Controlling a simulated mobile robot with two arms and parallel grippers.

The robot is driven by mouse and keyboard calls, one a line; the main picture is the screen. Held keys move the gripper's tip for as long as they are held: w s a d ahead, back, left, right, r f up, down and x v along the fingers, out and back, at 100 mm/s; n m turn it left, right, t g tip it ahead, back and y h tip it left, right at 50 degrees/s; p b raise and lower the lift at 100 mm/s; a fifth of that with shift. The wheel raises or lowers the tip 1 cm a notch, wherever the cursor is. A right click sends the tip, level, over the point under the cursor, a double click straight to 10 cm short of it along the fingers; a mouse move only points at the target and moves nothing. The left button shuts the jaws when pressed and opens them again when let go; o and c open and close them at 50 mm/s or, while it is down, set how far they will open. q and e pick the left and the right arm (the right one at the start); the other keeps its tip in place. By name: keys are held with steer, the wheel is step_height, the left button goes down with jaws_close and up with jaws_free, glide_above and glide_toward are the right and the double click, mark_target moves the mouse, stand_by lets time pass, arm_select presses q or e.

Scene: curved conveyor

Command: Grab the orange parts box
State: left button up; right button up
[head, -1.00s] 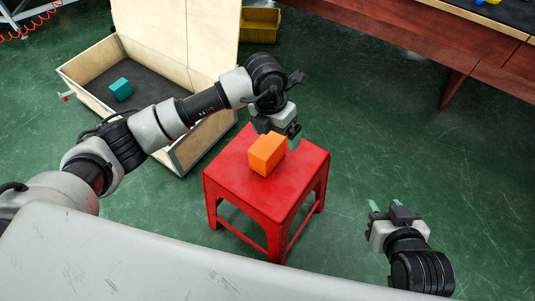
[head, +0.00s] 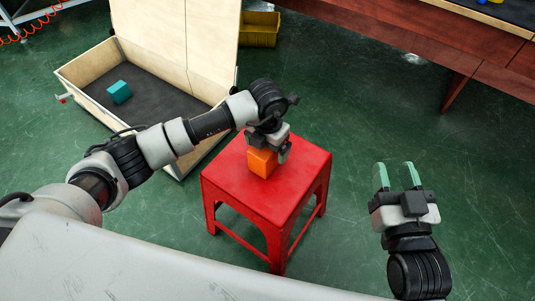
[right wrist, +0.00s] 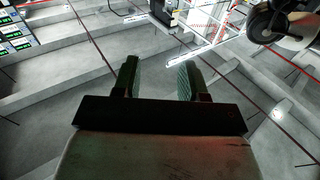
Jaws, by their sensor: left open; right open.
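The orange parts box (head: 261,162) stands on the red stool (head: 235,186) in the head view. My left gripper (head: 268,152) is open, directly above the box and close around its top. It hides the upper part of the box, and I cannot tell whether the fingers touch it. My right gripper (head: 394,177) is open and empty, off to the right of the stool over the floor. Its two green fingertips also show apart in the right wrist view (right wrist: 158,82), with nothing between them.
An open wooden crate (head: 86,95) with a teal box (head: 119,92) inside stands at the left behind the stool. A yellow bin (head: 261,29) is on the floor at the back. A dark red table (head: 420,45) is at the back right. Green floor is free right of the stool.

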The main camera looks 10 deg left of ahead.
arm_select(q)
steer(key=shift+f, duration=1.05)
arm_select(e)
step_height(320, 180, up, 2)
steer(key=shift+s+a+r+t, duration=0.1)
steer(key=shift+s+a+t, duration=0.05)
steer(key=shift+t, duration=0.85)
arm_select(q)
steer(key=shift+c, duration=0.2)
steer(key=c, duration=1.1)
